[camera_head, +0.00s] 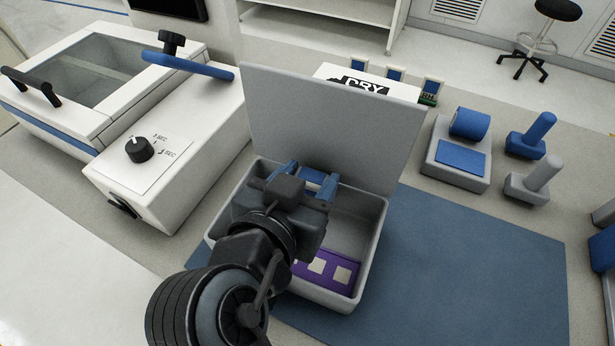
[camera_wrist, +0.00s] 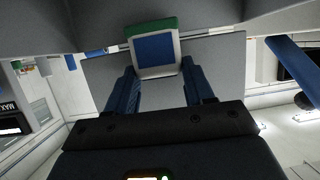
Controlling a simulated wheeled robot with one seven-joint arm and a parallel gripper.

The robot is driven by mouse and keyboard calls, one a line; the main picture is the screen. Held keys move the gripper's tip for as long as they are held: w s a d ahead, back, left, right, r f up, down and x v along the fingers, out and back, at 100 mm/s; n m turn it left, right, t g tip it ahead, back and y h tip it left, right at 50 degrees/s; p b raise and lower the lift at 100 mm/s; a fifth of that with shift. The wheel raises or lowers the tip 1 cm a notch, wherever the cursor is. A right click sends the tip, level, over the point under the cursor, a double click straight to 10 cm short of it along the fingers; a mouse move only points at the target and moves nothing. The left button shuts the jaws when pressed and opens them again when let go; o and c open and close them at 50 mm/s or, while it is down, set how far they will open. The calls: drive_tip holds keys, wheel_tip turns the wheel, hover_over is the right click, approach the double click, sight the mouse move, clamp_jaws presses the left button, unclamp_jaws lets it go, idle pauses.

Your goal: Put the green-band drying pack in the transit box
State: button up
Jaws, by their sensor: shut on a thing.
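The green-band drying pack (camera_wrist: 153,48) has a blue face, a pale border and a green strip along one edge. My gripper (camera_wrist: 158,70) is shut on it, with a blue finger on each side. In the head view my gripper (camera_head: 308,182) is over the open grey transit box (camera_head: 372,228), towards its raised lid (camera_head: 335,120). The pack's blue face (camera_head: 312,177) shows between the fingers there; its green band is hidden. I cannot tell whether the pack touches the box. A purple piece with pale squares (camera_head: 326,267) lies on the box floor.
A white carton marked DRY (camera_head: 342,74) stands behind the lid, with several small blue-faced packs (camera_head: 395,75) beside it, one green-edged. A sealing machine (camera_head: 165,150) is at left. A blue roller stand (camera_head: 458,152) and two handled tools (camera_head: 532,138) are at right.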

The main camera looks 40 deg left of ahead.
drive_tip(key=shift+f, duration=0.4)
drive_tip(key=o, duration=1)
drive_tip(key=shift+r+p, duration=0.3)
drive_tip(key=shift+r, duration=0.3)
drive_tip(key=b+v, duration=0.1)
drive_tip(key=v, duration=1.1)
drive_tip(key=shift+r, duration=0.1)
